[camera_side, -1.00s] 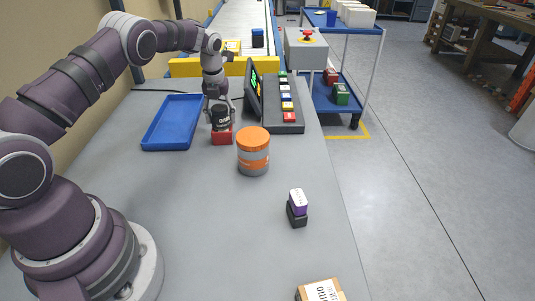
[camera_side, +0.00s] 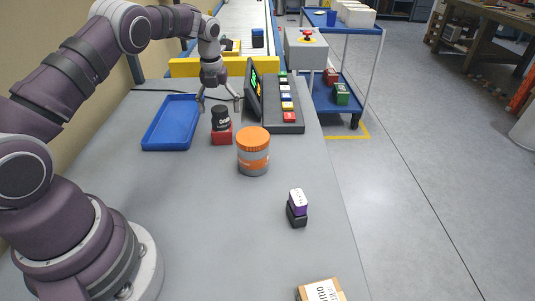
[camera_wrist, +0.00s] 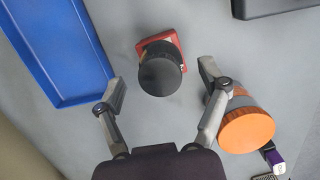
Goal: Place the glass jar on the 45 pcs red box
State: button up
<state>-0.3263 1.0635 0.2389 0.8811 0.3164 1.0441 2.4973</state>
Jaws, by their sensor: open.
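A small jar with a black lid (camera_side: 221,119) stands upright on a red box (camera_side: 222,138) on the grey table. In the wrist view the black lid (camera_wrist: 160,76) covers much of the red box (camera_wrist: 165,43). My gripper (camera_side: 221,106) is open and empty, raised above and behind the jar, apart from it. In the wrist view my gripper's fingers (camera_wrist: 162,88) are spread wide, one on each side of the jar. Any print on the red box is too small to read.
An empty blue tray (camera_side: 171,122) lies left of the box. A larger orange-lidded jar (camera_side: 253,152) stands close at front right. A display unit with coloured blocks (camera_side: 287,108) is at right. A purple-and-black item (camera_side: 297,208) and a cardboard box (camera_side: 321,290) are nearer.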

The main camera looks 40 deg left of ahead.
aim_at(219, 111)
jog(key=r, duration=0.6)
jog(key=s+d+r, duration=0.1)
jog(key=r, duration=0.2)
jog(key=s+d+r+n+t+h, duration=0.1)
jog(key=s+d+r+n, duration=0.35)
jog(key=n, duration=0.25)
jog(key=s+d+r+n+t, duration=0.2)
jog(key=s+d+r+n, duration=0.15)
jog(key=d+n, duration=0.3)
jog(key=s+d+f+n+t, duration=0.1)
jog(key=s+d+f+n, duration=0.2)
jog(key=s+n, duration=0.6)
jog(key=n, duration=0.4)
jog(key=shift+s+d+f, duration=0.2)
jog(key=shift+s+d, duration=0.05)
jog(key=shift+s, duration=0.15)
